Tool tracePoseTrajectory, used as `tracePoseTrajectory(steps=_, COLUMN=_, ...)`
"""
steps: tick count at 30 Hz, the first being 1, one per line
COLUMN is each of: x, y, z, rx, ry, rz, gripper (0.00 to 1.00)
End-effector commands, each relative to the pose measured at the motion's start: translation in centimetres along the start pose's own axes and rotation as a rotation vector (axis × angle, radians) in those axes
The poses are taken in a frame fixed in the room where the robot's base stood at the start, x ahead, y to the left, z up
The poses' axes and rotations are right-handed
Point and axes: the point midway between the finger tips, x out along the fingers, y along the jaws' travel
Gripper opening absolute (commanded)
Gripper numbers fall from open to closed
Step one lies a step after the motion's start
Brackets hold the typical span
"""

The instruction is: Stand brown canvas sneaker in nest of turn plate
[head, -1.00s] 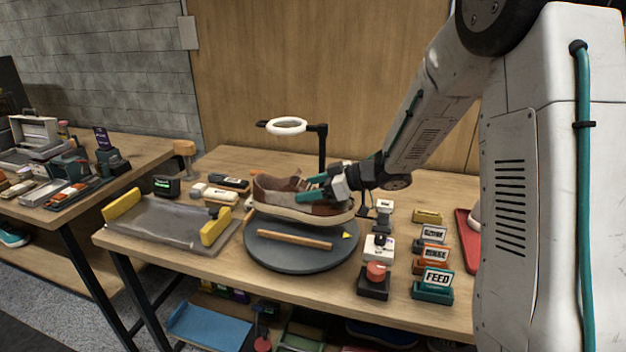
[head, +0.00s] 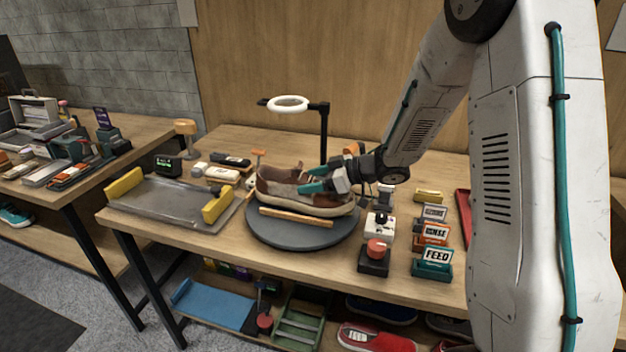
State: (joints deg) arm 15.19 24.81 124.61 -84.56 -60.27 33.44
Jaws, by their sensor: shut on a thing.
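The brown canvas sneaker (head: 285,192) has a pale sole and is over the round dark grey turn plate (head: 290,236), toe to the right. My gripper (head: 318,182) is shut on the sneaker at its opening, with teal fingers. A wooden bar (head: 296,216) lies across the plate in front of the sneaker; the sole hides much of the plate behind it. I cannot tell whether the sole touches the plate.
A white ring lamp (head: 289,103) on a black post stands behind the plate. A grey tray with yellow ends (head: 213,207) is at left. A red-knobbed block (head: 375,254) and a FEED sign block (head: 433,262) stand at right.

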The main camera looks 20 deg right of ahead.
Motion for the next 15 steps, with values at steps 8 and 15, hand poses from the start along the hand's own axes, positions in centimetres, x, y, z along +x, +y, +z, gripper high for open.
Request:
tracePoseTrajectory(steps=8, x=0.20, y=0.02, z=0.43, rx=0.001, ry=0.001, rz=0.000, gripper=0.34)
tracePoseTrajectory(steps=15, x=0.38, y=0.03, z=0.85, rx=0.000, ry=0.001, rz=0.000, gripper=0.34)
